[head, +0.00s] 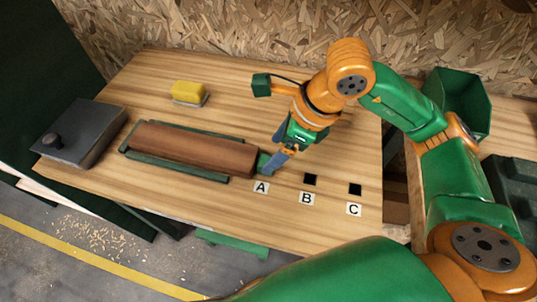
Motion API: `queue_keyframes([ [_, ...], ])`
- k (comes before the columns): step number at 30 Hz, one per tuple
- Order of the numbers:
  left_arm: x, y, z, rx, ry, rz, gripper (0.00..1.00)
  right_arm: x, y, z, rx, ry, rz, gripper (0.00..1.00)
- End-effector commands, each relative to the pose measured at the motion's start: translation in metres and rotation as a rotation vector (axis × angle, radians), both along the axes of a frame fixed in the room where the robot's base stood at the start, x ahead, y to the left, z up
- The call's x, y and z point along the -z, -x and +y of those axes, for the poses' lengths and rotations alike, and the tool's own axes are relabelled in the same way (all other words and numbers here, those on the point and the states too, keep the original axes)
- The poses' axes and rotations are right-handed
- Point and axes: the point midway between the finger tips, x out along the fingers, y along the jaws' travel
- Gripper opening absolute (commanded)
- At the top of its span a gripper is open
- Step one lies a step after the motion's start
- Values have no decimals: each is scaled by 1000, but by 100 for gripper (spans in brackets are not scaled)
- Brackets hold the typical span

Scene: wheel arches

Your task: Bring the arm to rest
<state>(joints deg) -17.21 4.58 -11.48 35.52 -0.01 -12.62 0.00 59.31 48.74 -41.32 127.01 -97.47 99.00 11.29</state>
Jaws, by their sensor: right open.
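My right arm comes in from the right, orange and green, and bends down over the wooden table. My right gripper (274,162) points down just behind the label A (261,188), near the right end of a brown, wooden half-round piece (195,148). It is open. Its fingers are small here and partly overlap a small green part, so I cannot tell whether they touch anything. Any hole at A is hidden. My left gripper is not in view.
Square dark holes show behind labels B (306,198) and C (354,209). The brown piece lies in a green cradle (140,160). A yellow sponge-like block (188,92) and a dark box with a knob (82,130) are on the table. A green bin (460,100) stands at right.

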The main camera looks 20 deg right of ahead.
Motion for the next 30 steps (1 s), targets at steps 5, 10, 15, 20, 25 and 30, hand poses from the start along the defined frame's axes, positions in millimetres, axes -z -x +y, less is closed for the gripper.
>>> queue_keyframes([
  [5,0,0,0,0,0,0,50,-23,5,-8,0,0,-2,79],
  [10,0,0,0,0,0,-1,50,-25,6,-9,-1,1,1,79],
  [15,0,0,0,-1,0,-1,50,-25,6,-8,-1,1,1,79],
  [20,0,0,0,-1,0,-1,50,-25,6,-8,-1,1,1,79],
  [25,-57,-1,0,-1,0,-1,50,-82,6,-8,-1,0,0,79],
  [30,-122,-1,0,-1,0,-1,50,-147,6,-8,-1,1,1,79],
])
